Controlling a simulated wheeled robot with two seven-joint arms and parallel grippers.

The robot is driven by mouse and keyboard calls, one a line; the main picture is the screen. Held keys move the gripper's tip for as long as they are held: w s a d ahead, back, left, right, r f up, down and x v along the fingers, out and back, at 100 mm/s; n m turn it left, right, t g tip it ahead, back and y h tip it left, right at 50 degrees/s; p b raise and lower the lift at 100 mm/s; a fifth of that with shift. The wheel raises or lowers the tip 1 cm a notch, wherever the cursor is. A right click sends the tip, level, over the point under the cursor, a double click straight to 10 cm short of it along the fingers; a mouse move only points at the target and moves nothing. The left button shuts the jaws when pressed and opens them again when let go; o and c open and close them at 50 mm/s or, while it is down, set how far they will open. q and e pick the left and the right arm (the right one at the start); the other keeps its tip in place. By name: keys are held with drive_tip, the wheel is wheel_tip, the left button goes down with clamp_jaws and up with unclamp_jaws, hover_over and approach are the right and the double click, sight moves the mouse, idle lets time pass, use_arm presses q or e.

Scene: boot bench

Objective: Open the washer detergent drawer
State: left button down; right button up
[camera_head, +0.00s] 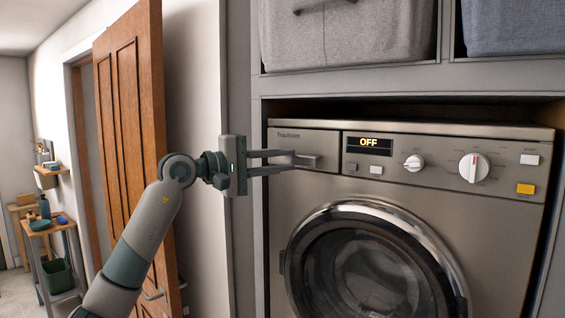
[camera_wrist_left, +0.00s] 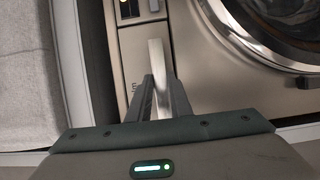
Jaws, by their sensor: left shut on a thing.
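The washer (camera_head: 350,200) is a grey-beige front loader under a shelf, with its display reading OFF. Its detergent drawer (camera_head: 305,138) is at the upper left of the front panel and looks flush with it. The drawer handle (camera_head: 308,160) is a pale bar on the drawer front. My left gripper (camera_head: 290,161) reaches in from the left, its fingers shut on the handle. In the left wrist view the handle (camera_wrist_left: 158,65) runs between the two fingers (camera_wrist_left: 160,95). My right gripper is in neither view.
A wooden door (camera_head: 130,120) stands open at the left, behind my left arm. Fabric bins (camera_head: 345,35) sit on the shelf above the washer. The round washer door (camera_head: 370,260) is below the drawer. A side table (camera_head: 52,228) stands at far left.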

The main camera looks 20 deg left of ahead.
use_arm(q)
drive_tip(key=s+a+b, duration=0.3)
drive_tip(key=s+b, duration=0.2)
drive_tip(key=s, duration=0.4)
drive_tip(key=s+a+b, duration=0.3)
drive_tip(key=s+b, duration=0.2)
drive_tip(key=s, duration=0.4)
drive_tip(key=shift+a+f, duration=0.15)
drive_tip(key=shift+f, duration=0.2)
drive_tip(key=c, duration=1.7)
unclamp_jaws()
drive_tip(key=shift+w, duration=0.15)
drive_tip(key=shift+r, duration=0.15)
